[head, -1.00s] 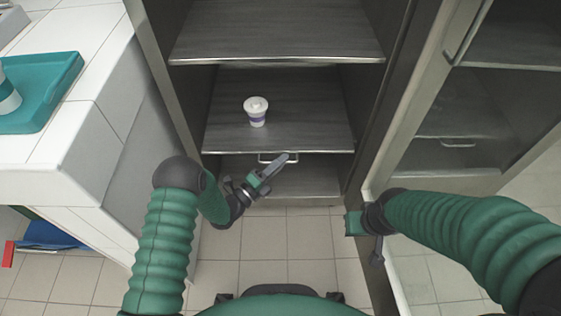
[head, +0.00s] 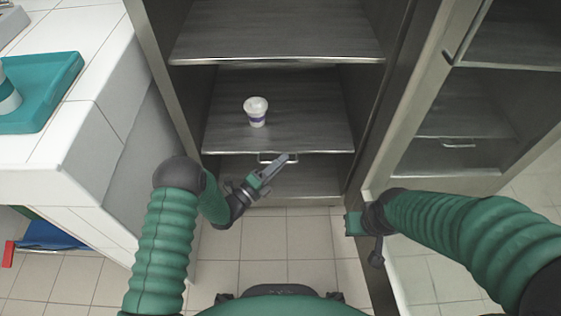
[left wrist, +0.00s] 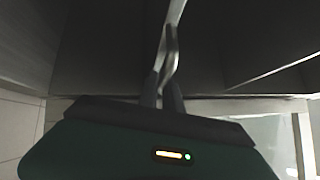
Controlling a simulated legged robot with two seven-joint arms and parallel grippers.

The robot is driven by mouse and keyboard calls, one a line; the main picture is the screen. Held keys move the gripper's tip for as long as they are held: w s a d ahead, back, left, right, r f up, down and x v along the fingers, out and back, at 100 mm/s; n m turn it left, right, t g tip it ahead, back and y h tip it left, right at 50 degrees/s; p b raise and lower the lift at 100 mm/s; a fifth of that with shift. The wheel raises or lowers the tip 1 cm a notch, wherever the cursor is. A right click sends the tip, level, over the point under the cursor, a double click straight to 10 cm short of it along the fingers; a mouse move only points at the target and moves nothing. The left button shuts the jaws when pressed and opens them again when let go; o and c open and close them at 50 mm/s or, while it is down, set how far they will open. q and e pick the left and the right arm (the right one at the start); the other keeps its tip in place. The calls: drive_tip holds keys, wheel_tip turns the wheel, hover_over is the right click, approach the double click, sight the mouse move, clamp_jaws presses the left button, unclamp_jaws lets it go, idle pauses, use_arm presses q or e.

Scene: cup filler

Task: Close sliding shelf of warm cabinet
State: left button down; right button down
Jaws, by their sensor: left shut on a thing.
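The sliding shelf (head: 310,127) is the middle grey shelf of the open cabinet. Its metal handle (head: 265,160) hangs below the front edge, and a metal bar that looks like this handle (left wrist: 176,12) shows in the left wrist view. My left gripper (head: 283,162) is at the handle, shut on it. In the left wrist view the fingers (left wrist: 164,75) meet around the bar.
A fixed-looking shelf (head: 275,30) is above, and a lower cabinet floor (head: 310,180) is below. The open glass door (head: 445,125) stands at the right, close to my right arm. A white counter (head: 60,150) with a teal tray (head: 50,98) is at the left.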

sight(278, 147)
use_arm(q)
drive_tip(key=shift+f, duration=0.2)
drive_tip(key=w+b, duration=0.3)
drive_tip(key=w, duration=0.3)
drive_tip(key=shift+f, duration=0.15)
drive_tip(key=shift+w+r, duration=0.2)
drive_tip(key=shift+r, duration=0.05)
drive_tip(key=c, duration=1.5)
unclamp_jaws()
drive_tip(key=shift+w+f, duration=0.15)
drive_tip(key=shift+c, duration=0.2)
drive_tip(key=shift+a, duration=0.15)
drive_tip(key=p+v, duration=0.6)
drive_tip(key=v, duration=1)
drive_tip(key=shift+s+a+p, duration=0.15)
drive_tip(key=shift+s+p, duration=0.15)
drive_tip(key=shift+s, duration=0.05)
